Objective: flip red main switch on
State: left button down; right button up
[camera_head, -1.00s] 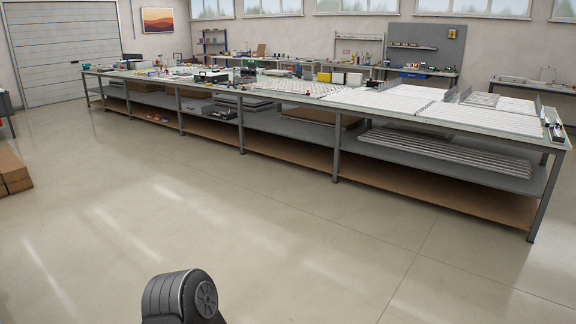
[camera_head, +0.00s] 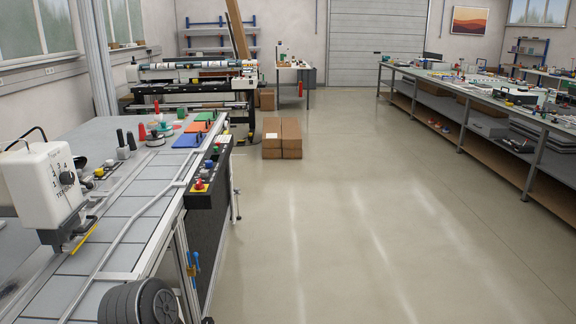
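A red knob on a yellow base (camera_head: 199,186) sits at the near end of a dark control strip (camera_head: 206,198) on the side of the left workbench. It may be the red main switch, but it is too small to tell its position. Several small coloured buttons (camera_head: 212,164) line the strip behind it.
The grey-topped workbench (camera_head: 122,205) fills the left, with a white dial machine (camera_head: 40,185) on it. Cardboard boxes (camera_head: 282,138) stand on the floor beyond. A long table (camera_head: 537,118) runs along the right. The floor (camera_head: 330,230) between is clear.

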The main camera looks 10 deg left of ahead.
aim_at(199, 186)
jog(key=i+u, duration=0.45)
jog(key=i+l+u, duration=0.15)
jog(key=i+u, duration=0.35)
jog(key=i, duration=0.2)
